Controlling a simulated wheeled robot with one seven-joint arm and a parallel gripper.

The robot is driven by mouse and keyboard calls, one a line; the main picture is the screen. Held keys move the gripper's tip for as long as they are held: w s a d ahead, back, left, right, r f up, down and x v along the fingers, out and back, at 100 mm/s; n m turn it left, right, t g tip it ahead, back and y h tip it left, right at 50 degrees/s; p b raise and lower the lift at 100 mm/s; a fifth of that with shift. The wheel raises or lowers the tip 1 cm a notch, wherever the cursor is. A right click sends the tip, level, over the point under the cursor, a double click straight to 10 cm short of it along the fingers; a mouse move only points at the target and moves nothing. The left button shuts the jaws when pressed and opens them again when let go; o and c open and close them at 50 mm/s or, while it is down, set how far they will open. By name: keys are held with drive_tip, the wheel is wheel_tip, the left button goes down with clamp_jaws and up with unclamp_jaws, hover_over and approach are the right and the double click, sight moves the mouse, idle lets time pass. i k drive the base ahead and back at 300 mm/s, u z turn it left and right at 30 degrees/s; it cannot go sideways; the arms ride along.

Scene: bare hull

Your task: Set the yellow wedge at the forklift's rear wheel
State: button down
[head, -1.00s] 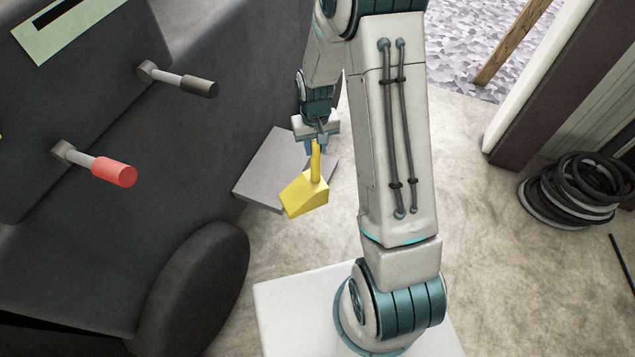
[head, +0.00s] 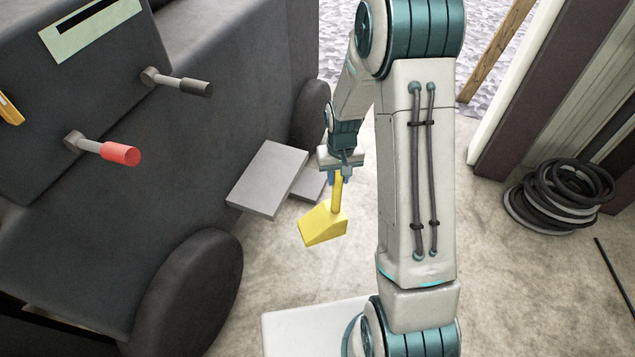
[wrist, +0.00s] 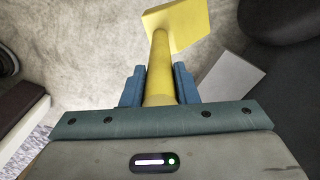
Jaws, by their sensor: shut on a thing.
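The yellow wedge (head: 323,224) hangs from its upright yellow handle, above the floor as far as I can tell. My gripper (head: 339,177) is shut on that handle. In the wrist view the blue fingers of my gripper (wrist: 159,88) stand on both sides of the handle, and the wedge (wrist: 178,25) shows beyond them. The dark grey forklift (head: 240,90) fills the left of the head view. One of its wheels (head: 190,295) is in the near left, and another wheel (head: 311,115) is farther off behind the step. The wedge is apart from both wheels.
A grey step plate (head: 268,180) juts from the forklift's side, left of the wedge; a grey plate also shows in the wrist view (wrist: 230,83). Coiled black hoses (head: 560,195) lie at the right by a wall. The floor between is clear.

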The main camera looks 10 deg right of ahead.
sight(304, 183)
drive_tip(key=z, duration=1.45)
drive_tip(key=i, duration=1.4)
drive_tip(key=u, duration=2.2)
